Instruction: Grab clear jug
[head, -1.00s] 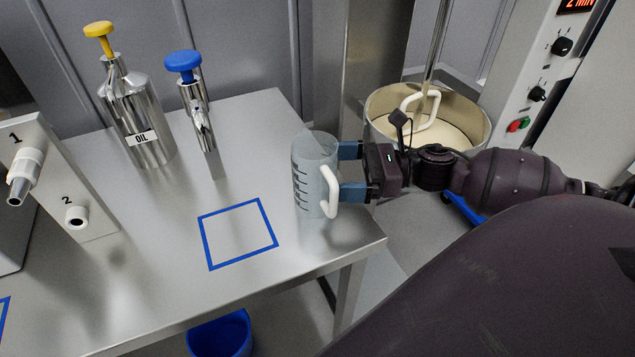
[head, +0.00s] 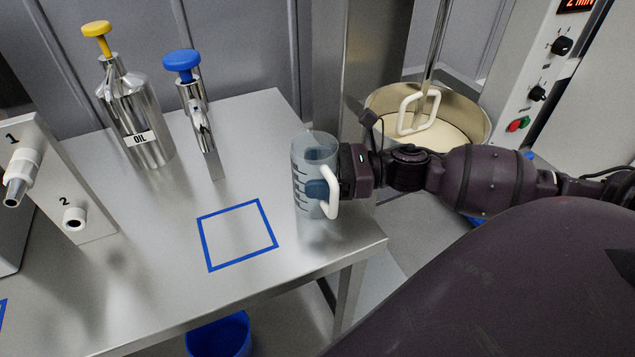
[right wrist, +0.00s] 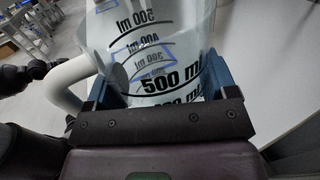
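The clear jug (head: 313,160), with dark measuring marks and a white handle, stands upright near the right edge of the steel table. My right gripper (head: 322,178) reaches in from the right around the jug's body. One blue finger shows on the near side, by the handle; the far finger is hidden in the head view. In the right wrist view the jug (right wrist: 150,60) fills the space between the two widely spread blue fingers of my right gripper (right wrist: 160,85). Whether they press on it is not clear. The left gripper is not in view.
A blue square outline (head: 237,235) marks the steel table (head: 150,290) left of the jug. An oil dispenser (head: 137,110) and a blue-topped dispenser (head: 198,105) stand at the back. A mixing bowl (head: 470,120) is behind my right arm. A blue bin (head: 220,335) is below.

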